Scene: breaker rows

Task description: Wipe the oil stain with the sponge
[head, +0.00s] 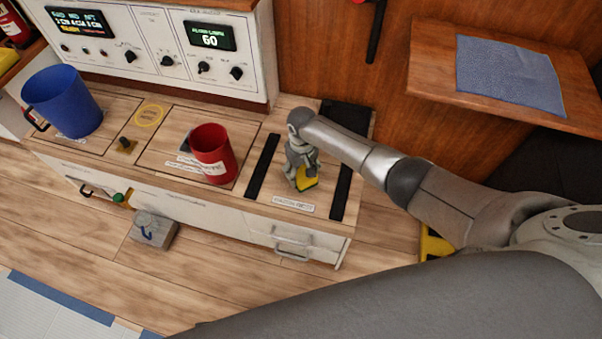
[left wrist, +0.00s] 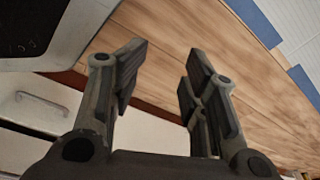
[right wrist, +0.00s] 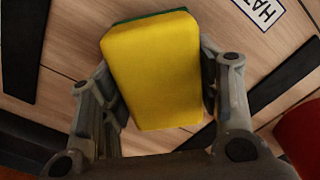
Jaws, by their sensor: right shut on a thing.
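A yellow sponge (right wrist: 152,75) with a green backing layer sits between the fingers of my right gripper (right wrist: 160,88), which is shut on it. In the head view the sponge (head: 307,182) is low over the worktop (head: 262,203), between two black strips; I cannot tell whether it touches the surface. My right gripper (head: 301,170) hides part of it and the surface behind. I cannot make out an oil stain in any view. My left gripper (left wrist: 163,78) is open and empty, and shows only in the left wrist view.
A red mug (head: 212,155) stands left of the strips. A blue mug (head: 66,101) stands farther left. A control panel (head: 160,45) rises behind the worktop. A grey block (head: 154,229) is on the floor. A shelf (head: 432,65) with a blue cloth (head: 508,73) is at upper right.

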